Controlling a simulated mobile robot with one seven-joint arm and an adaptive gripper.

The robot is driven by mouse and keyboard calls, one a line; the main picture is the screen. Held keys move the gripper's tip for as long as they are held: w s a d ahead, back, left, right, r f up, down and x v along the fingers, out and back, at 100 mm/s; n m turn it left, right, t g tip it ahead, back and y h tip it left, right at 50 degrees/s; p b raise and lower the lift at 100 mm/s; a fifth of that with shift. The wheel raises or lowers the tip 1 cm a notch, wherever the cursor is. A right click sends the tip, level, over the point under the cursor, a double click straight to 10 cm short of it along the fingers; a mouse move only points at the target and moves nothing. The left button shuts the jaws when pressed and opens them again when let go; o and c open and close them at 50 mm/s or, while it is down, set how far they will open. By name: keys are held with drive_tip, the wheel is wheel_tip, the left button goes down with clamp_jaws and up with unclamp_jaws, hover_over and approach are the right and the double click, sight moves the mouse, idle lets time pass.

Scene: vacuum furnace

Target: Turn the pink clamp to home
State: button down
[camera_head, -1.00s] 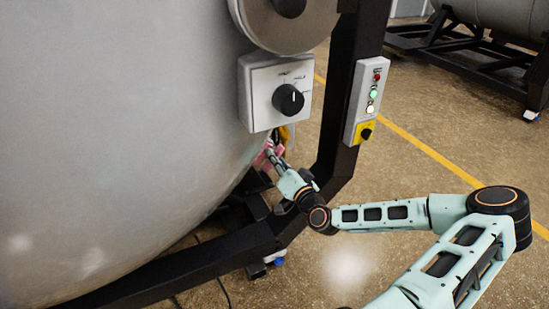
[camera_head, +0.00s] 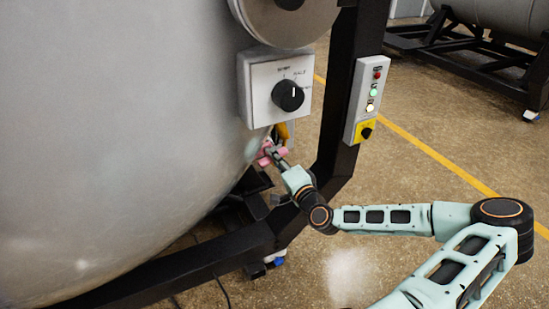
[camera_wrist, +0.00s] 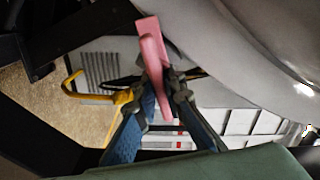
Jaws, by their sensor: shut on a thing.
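The pink clamp (camera_wrist: 152,50) is a flat bar in the middle of the wrist view. It also shows, small, in the head view (camera_head: 265,158), low on the side of the big grey vessel under the white knob box. My gripper (camera_wrist: 163,92) is shut on the pink clamp, with a finger on each side of it. In the head view my gripper (camera_head: 278,158) reaches the clamp from the right. Part of the clamp is hidden by the fingers and the vessel's curve.
The large grey vessel (camera_head: 110,130) fills the left side. A white box with a black knob (camera_head: 288,96) is above the clamp. A yellow hook-like part (camera_wrist: 95,93) is close beside my gripper. A black frame post (camera_head: 345,90) with a button panel (camera_head: 366,100) stands just right.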

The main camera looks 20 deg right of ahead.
drive_tip(key=m, duration=0.2)
drive_tip(key=m+b, duration=0.1)
drive_tip(key=m, duration=0.2)
drive_tip(key=shift+f+m, duration=0.2)
drive_tip(key=shift+m, duration=0.1)
drive_tip(key=m, duration=0.5)
drive_tip(key=shift+m+b, duration=0.3)
drive_tip(key=shift+b, duration=0.1)
